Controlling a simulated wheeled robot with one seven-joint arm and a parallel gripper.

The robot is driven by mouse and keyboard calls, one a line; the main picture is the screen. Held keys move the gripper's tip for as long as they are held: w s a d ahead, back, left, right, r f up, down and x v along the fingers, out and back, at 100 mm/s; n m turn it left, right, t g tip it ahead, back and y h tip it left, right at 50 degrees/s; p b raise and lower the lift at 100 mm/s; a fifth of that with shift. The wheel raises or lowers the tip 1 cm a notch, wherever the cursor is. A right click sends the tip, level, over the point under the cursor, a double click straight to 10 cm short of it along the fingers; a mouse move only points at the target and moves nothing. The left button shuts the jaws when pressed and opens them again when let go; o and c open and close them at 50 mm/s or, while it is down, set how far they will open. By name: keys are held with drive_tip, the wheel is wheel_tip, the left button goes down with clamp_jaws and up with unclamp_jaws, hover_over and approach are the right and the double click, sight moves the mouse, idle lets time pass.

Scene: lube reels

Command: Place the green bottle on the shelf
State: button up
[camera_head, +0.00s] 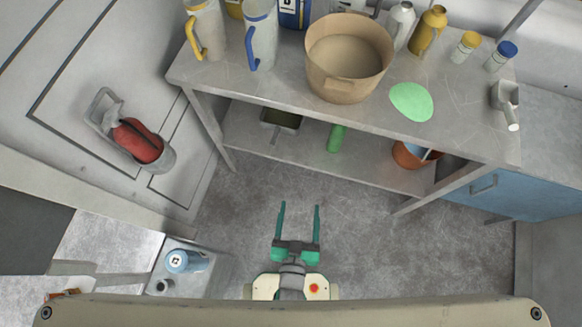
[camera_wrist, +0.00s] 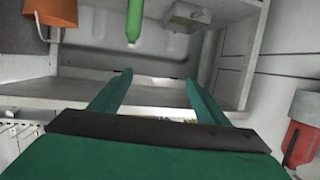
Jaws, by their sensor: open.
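The green bottle (camera_head: 337,138) stands on the lower shelf (camera_head: 370,168) of the workbench, partly hidden by the worktop edge. In the wrist view the green bottle (camera_wrist: 134,20) shows at the top, beyond the fingertips, in a picture that looks upside down. A flat light-green patch (camera_head: 411,101) lies on the worktop (camera_head: 455,125), right of the tan tub. My gripper (camera_head: 299,206) is open and empty, in front of the bench and apart from the bottle. Its two green fingers show in the wrist view (camera_wrist: 158,78) with nothing between them.
The worktop holds a tan tub (camera_head: 342,85), jugs (camera_head: 262,40) and several bottles. On the lower shelf, a metal tray (camera_head: 280,120) and an orange bucket (camera_head: 408,156) flank the green bottle. A bench leg (camera_head: 210,125) stands left. The floor before the bench is clear.

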drive_tip(key=s+a+r+y, duration=0.1)
drive_tip(key=s+r, duration=0.3)
drive_tip(key=r, duration=0.2)
drive_tip(key=s+a+r+n, duration=0.1)
drive_tip(key=s+r, duration=0.2)
drive_tip(key=r, duration=0.3)
drive_tip(key=shift+s+a+r+t+y, duration=0.2)
drive_tip(key=shift+s+r+t+y, duration=0.05)
drive_tip(key=shift+s+t+y, duration=0.15)
drive_tip(key=shift+w, duration=0.1)
idle(0.4)
